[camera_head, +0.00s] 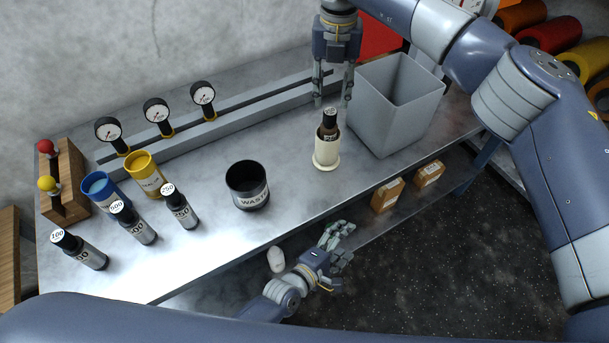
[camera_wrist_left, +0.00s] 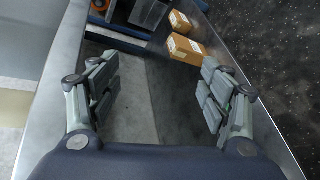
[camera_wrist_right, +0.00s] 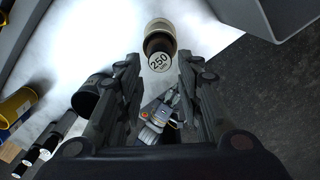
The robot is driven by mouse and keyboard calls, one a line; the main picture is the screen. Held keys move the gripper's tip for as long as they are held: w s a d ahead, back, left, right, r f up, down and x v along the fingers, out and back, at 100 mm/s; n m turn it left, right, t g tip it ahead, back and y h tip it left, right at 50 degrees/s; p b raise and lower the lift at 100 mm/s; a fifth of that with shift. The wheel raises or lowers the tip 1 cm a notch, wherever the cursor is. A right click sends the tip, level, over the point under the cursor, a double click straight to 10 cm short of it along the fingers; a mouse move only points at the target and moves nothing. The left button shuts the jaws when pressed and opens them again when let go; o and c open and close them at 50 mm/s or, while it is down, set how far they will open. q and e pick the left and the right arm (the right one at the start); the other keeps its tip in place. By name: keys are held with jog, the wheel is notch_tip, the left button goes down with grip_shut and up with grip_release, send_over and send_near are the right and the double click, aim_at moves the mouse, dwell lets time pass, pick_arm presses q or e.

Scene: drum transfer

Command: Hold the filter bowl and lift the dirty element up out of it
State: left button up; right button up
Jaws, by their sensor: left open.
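The cream filter bowl (camera_head: 325,158) stands upright on the table, right of centre. A brown element (camera_head: 328,131) with a dark top and a white "250" cap sticks up out of it. My right gripper (camera_head: 333,98) is open and empty, pointing down just above the element. In the right wrist view, the cap (camera_wrist_right: 159,62) shows ahead, between the open fingertips, with the cream bowl (camera_wrist_right: 160,24) behind it. My left gripper (camera_head: 338,238) is open and empty at the table's front edge, apart from the bowl. The left wrist view shows only empty space between its fingers (camera_wrist_left: 160,85).
A grey bin (camera_head: 397,105) stands right of the bowl. A black WASTE cup (camera_head: 247,186) stands to its left. Blue (camera_head: 102,190) and yellow (camera_head: 145,175) cups and several dark bottles stand further left. Boxes (camera_head: 388,195) lie on a lower shelf. The table around the bowl's front is clear.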

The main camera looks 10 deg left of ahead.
pick_arm(q)
jog(key=w+d+r+n+t+h, duration=0.1)
jog(key=d+r+n+t+h, duration=0.35)
jog(key=r, duration=1.05)
jog(key=n+y, duration=0.5)
jog(key=n, duration=0.7)
send_near(321, 153)
jog(key=shift+w+d+f+t, duration=0.1)
jog(key=shift+w+d+t, duration=0.15)
jog(key=shift+d, duration=0.25)
jog(key=shift+w+d+f+t, duration=0.1)
jog(key=shift+w+d+t, duration=0.15)
jog(key=shift+d, duration=0.2)
pick_arm(e)
jog(key=shift+a, duration=0.1)
pick_arm(q)
jog(key=shift+w+a+y, duration=0.2)
jog(key=shift+a+y, duration=0.05)
jog(key=shift+a, duration=0.05)
jog(key=shift+w, duration=0.3)
jog(key=x, duration=1)
jog(key=shift+d+f, duration=0.1)
jog(key=c, duration=1.6)
